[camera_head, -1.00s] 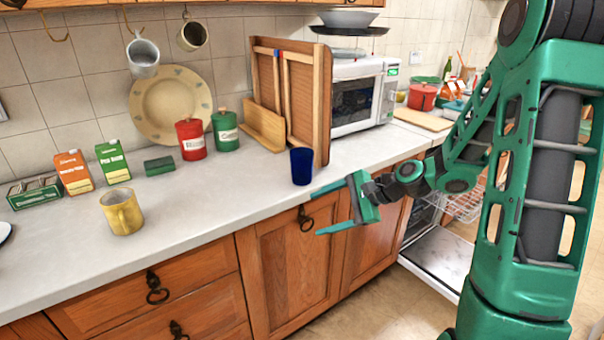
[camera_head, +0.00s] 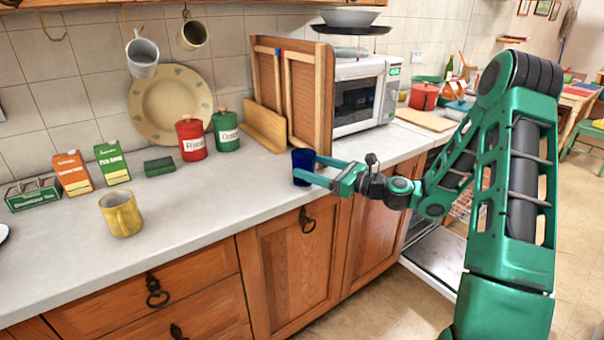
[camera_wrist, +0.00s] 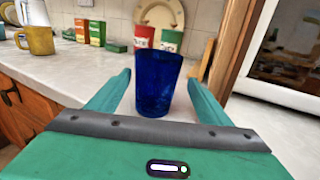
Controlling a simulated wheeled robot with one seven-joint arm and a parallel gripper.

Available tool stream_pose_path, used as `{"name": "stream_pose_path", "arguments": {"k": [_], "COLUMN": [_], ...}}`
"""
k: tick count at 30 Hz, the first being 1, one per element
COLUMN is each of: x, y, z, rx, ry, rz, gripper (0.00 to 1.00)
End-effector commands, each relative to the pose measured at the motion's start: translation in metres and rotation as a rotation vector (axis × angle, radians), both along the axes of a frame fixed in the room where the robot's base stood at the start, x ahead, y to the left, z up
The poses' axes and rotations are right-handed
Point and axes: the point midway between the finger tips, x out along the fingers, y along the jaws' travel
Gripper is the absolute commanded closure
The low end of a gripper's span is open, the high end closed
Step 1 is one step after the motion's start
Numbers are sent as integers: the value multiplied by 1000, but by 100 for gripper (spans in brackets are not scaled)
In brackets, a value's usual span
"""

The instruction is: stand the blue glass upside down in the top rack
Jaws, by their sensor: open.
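The blue glass (camera_head: 302,165) stands on the counter near its front edge, beside the wooden rack-like boards. Its wider end is up. My gripper (camera_head: 318,171) is open at the glass, its fingers level with it. In the wrist view the blue glass (camera_wrist: 157,82) stands between the two open fingers, with a gap showing on each side. The dishwasher (camera_head: 435,255) is open at the right, its door lowered. Its top rack (camera_head: 464,206) shows only in part, mostly hidden behind my arm.
A yellow mug (camera_head: 121,213) stands at the left on the counter (camera_head: 215,205). Wooden boards (camera_head: 289,95) and a microwave (camera_head: 366,95) stand behind the glass. Red (camera_head: 191,140) and green (camera_head: 227,131) canisters are further left. The counter between mug and glass is clear.

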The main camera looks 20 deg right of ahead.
Motion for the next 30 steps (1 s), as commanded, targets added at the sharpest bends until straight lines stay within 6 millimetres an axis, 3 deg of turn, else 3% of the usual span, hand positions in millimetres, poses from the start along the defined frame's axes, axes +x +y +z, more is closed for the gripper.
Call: {"name": "stream_pose_path", "arguments": {"k": [18,27,28,30], "x": [46,50,50,50], "y": [49,52,52,52], "z": [-1,-1,-1,-1], "rx": [-3,-2,-2,-2], "ry": [-1,-1,-1,-1], "rz": [8,6,6,6], "gripper": [27,27,30,46]}}
